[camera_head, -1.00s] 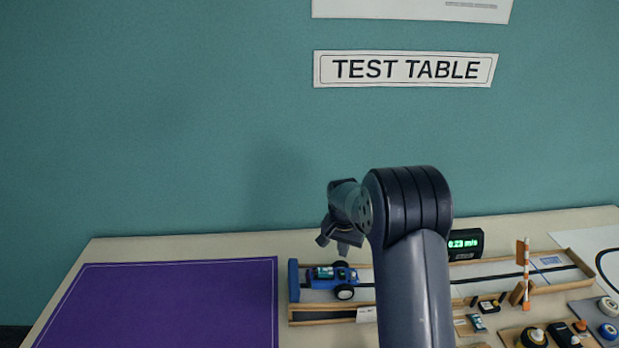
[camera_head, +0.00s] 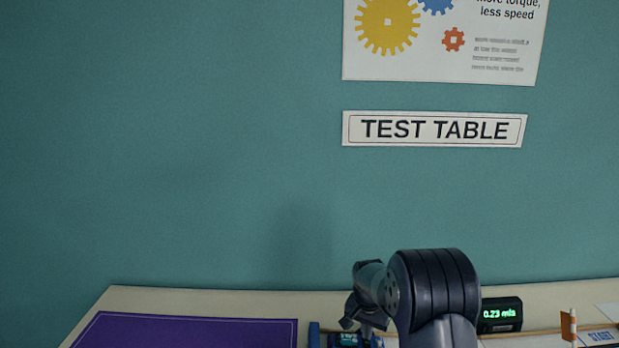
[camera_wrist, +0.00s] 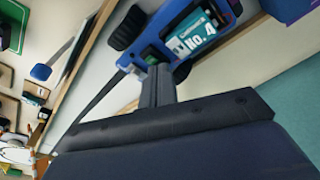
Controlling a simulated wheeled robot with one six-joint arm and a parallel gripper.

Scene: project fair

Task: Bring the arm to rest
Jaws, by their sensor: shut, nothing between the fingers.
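My gripper (camera_head: 362,322) shows in the head view at the bend of my arm, above the back part of the table, partly hidden by the arm. In the wrist view my gripper (camera_wrist: 157,82) has its fingers together with nothing between them. Beyond the fingertips is a blue toy car (camera_wrist: 180,45) with black wheels and a "No. 4" label. In the head view only a sliver of the car (camera_head: 348,340) shows at the bottom edge. I cannot tell the exact gap between fingers and car.
A purple mat (camera_head: 190,332) lies on the table (camera_head: 200,300) at left. A display reading 0.23 m/s (camera_head: 500,314) stands right of my arm, near an orange-and-white post (camera_head: 570,328). A "TEST TABLE" sign (camera_head: 435,129) and a gear poster (camera_head: 440,70) hang on the teal wall.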

